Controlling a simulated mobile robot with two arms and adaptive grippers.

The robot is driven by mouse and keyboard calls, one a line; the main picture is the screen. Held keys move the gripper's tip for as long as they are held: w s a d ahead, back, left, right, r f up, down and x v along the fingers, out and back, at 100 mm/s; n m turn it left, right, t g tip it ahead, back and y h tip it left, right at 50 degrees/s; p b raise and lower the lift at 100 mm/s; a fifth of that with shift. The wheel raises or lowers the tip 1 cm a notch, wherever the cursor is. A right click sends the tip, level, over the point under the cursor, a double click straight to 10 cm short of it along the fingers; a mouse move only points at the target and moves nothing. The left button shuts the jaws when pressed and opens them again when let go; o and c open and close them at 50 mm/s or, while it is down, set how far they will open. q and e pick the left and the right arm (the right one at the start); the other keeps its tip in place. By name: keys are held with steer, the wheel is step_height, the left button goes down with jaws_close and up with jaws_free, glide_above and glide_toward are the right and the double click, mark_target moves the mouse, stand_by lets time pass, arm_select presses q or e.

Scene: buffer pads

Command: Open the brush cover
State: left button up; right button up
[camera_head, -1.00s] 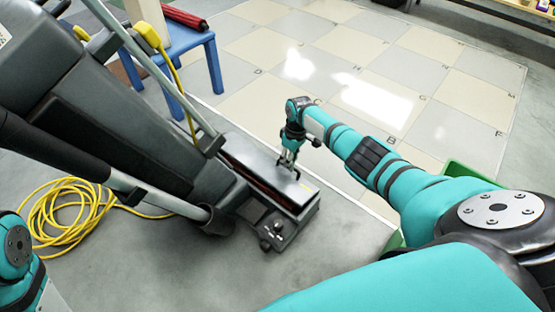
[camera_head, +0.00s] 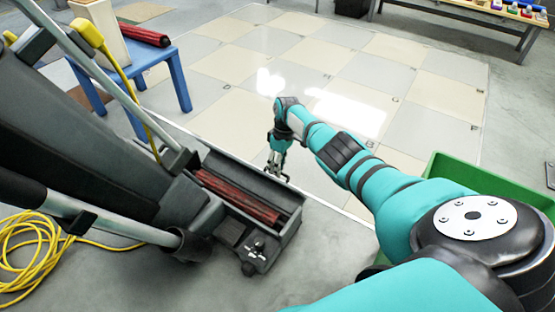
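The floor cleaning machine (camera_head: 95,150) leans in from the left. Its low brush housing (camera_head: 285,237) lies on the floor in the middle, with the top open. A red roller brush (camera_head: 238,198) shows inside it. A grey panel (camera_head: 250,178), which looks like the brush cover, stands raised along the far long side. My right gripper (camera_head: 277,172) points down at the far edge of this panel, near its right part. The fingers are small here, and I cannot tell whether they touch the panel or how far apart they are. My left gripper is out of view.
A blue stool (camera_head: 180,75) with a red roller (camera_head: 145,35) on it stands behind the machine. A yellow cable (camera_head: 40,245) lies coiled at the left. A green bin (camera_head: 480,175) is at the right, beside my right arm. The tiled floor beyond is clear.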

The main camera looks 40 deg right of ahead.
steer(key=shift+o, duration=0.3)
steer(key=shift+w+r, duration=0.1)
steer(key=shift+r, duration=0.05)
steer(key=shift+d+r, duration=0.15)
steer(key=shift+r, duration=0.15)
steer(key=v, duration=1.1)
steer(key=shift+c, duration=0.3)
